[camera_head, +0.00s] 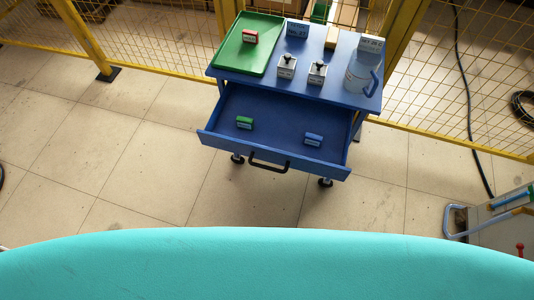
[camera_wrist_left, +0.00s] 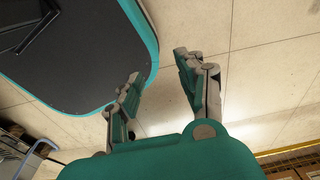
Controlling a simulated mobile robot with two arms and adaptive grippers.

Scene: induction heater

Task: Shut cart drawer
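The blue cart (camera_head: 335,88) stands against the yellow fence in the head view. Its drawer (camera_head: 270,153) is pulled out toward me, with a black handle (camera_head: 268,166) on its front. A green block (camera_head: 244,122) and a blue block (camera_head: 313,139) lie in the drawer. My left gripper (camera_wrist_left: 158,78) shows in the left wrist view with its fingers spread and nothing between them. The drawer is not in that view. My right gripper is in neither view.
On the cart top are a green tray (camera_head: 246,58) with a red block (camera_head: 250,36), two small weights, a clear jug (camera_head: 360,76) and small boxes. A yellow mesh fence (camera_head: 455,110) runs behind. Floor before the drawer is clear. A metal-handled object (camera_head: 453,222) stands at the right.

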